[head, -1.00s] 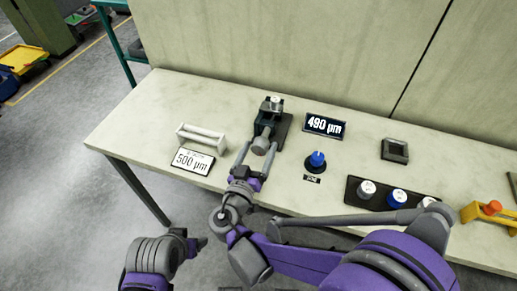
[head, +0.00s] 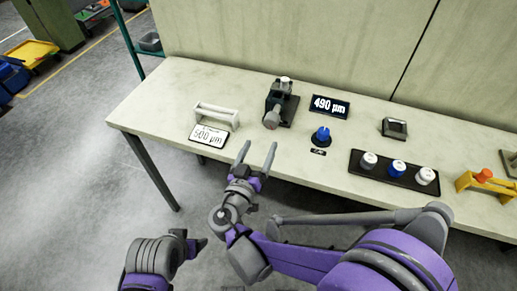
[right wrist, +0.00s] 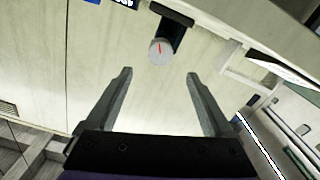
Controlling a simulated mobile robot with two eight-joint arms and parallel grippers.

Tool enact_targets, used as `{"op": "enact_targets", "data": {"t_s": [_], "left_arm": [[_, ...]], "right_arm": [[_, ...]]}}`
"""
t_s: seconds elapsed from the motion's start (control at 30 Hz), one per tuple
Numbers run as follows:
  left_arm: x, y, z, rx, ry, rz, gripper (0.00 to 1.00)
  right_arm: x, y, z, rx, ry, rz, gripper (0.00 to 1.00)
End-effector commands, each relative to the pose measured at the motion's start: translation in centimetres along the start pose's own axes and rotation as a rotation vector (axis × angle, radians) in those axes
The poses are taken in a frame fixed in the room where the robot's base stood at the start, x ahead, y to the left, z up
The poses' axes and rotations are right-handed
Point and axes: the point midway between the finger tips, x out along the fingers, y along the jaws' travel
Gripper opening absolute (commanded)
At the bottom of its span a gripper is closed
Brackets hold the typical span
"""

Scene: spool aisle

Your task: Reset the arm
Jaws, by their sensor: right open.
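The gripper is apart from this knob. My left gripper (head: 196,245) is low at the bottom left, over the floor; its jaw opening cannot be made out.
On the table (head: 165,95) are a "500 µm" card (head: 209,136), a pale rack (head: 217,114), a "490 µm" display (head: 330,106) and a blue knob (head: 321,134). A black tray (head: 357,171) holds three capped pieces. A yellow holder (head: 482,184) stands at the right.

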Motion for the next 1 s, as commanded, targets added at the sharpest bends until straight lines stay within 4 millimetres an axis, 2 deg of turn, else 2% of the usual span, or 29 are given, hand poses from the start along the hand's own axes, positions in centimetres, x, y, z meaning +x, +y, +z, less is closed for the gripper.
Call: {"op": "enact_targets", "data": {"t_s": [0.67, 0.77, 0.87, 0.9, 1.0], "left_arm": [[-0.1, 0.0, -0.1, 0.000, 0.000, 0.000, 0.70], [-0.7, 0.0, -0.3, 0.000, 0.002, 0.000, 0.70], [-1.8, 0.0, -0.9, 0.000, 0.006, 0.000, 0.70], [-2.3, 0.0, -1.2, 0.000, 0.008, 0.000, 0.70], [-3.8, 0.0, -2.1, 0.000, 0.013, 0.000, 0.70]], "right_arm": [[0.1, 0.3, 0.0, -0.003, -0.010, 0.004, 0.86], [0.8, 2.4, 0.3, -0.027, -0.073, 0.022, 0.86], [1.5, 6.7, 1.3, -0.071, -0.217, 0.046, 0.86], [1.6, 8.8, 1.8, -0.092, -0.291, 0.052, 0.86], [0.8, 14.0, 3.4, -0.130, -0.492, 0.042, 0.86]]}}
